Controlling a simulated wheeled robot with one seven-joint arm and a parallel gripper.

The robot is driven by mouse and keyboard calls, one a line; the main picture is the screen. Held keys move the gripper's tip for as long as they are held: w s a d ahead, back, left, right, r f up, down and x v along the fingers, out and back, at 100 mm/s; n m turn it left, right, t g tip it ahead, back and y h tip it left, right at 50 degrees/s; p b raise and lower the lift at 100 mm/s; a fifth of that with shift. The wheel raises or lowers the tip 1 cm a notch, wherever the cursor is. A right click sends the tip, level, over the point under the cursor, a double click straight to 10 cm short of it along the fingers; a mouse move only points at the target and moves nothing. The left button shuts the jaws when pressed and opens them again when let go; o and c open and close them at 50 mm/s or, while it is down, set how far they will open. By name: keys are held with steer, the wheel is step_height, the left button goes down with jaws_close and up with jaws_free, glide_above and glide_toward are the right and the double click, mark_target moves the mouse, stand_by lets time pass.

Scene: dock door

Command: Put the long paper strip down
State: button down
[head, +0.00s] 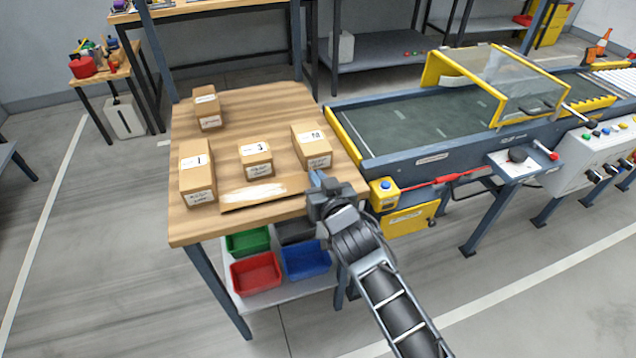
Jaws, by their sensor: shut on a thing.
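The long paper strip (253,195) is a pale, flat piece at the front of the wooden table (205,228), with a dark line or shadow along its near side. My gripper (317,180) is at the table's front right, at the strip's right end, and is shut on the strip. The fingertips are small and partly hidden by the gripper body. I cannot tell whether the strip touches the tabletop or is held just above it.
Labelled cardboard boxes stand behind the strip: left (197,175), middle (256,160), right (312,148) and back left (207,108). Coloured bins (256,273) sit on the shelf below. A conveyor (430,125) is at the right. The table's front left is bare.

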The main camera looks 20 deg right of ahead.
steer(key=shift+f, duration=0.5)
steer(key=shift+f, duration=0.1)
steer(key=shift+f, duration=0.1)
steer(key=c, duration=1.3)
jaws_free()
steer(key=shift+r, duration=0.25)
steer(key=s+r+b, duration=0.1)
steer(key=s+r, duration=0.1)
steer(key=s, duration=0.9)
steer(key=shift+s+r, duration=0.15)
steer(key=shift+s, duration=0.25)
steer(key=shift+d, duration=0.1)
